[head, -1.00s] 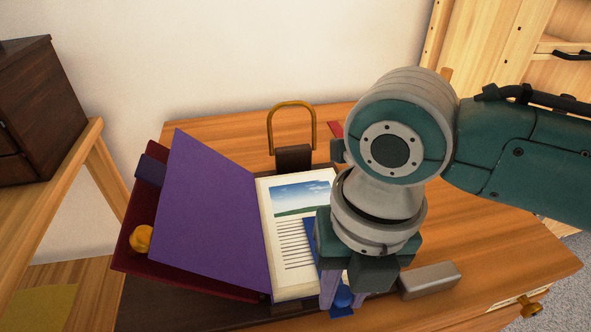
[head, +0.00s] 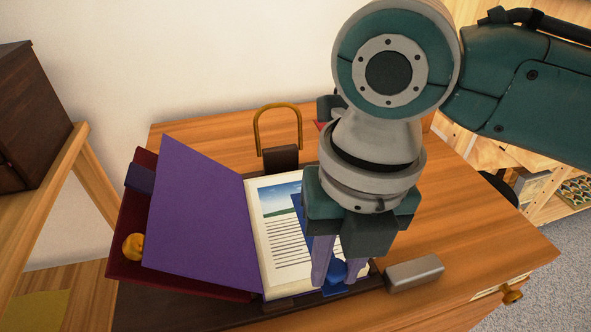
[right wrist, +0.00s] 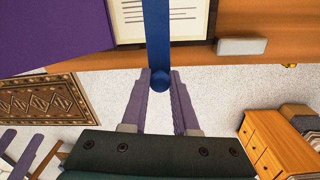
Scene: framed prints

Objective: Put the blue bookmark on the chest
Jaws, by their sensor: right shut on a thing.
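The blue bookmark (head: 298,203) is a flat strip with a round blue knob at its near end. Its far part overlaps the printed page of the open book (head: 270,250), and I cannot tell if it touches. My right gripper (head: 336,270) is shut on its near end, at the knob. The right wrist view shows the strip (right wrist: 157,35) reaching forward from between the purple fingers (right wrist: 160,82). The gripper hides its middle in the head view. A dark brown chest (head: 32,120) with drawers stands at the left.
The book's purple cover (head: 200,215) stands tilted open. A gold arch handle (head: 278,112) rises behind the book. A grey metal block (head: 414,273) lies right of my gripper. The wooden desktop (head: 460,230) is clear at right.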

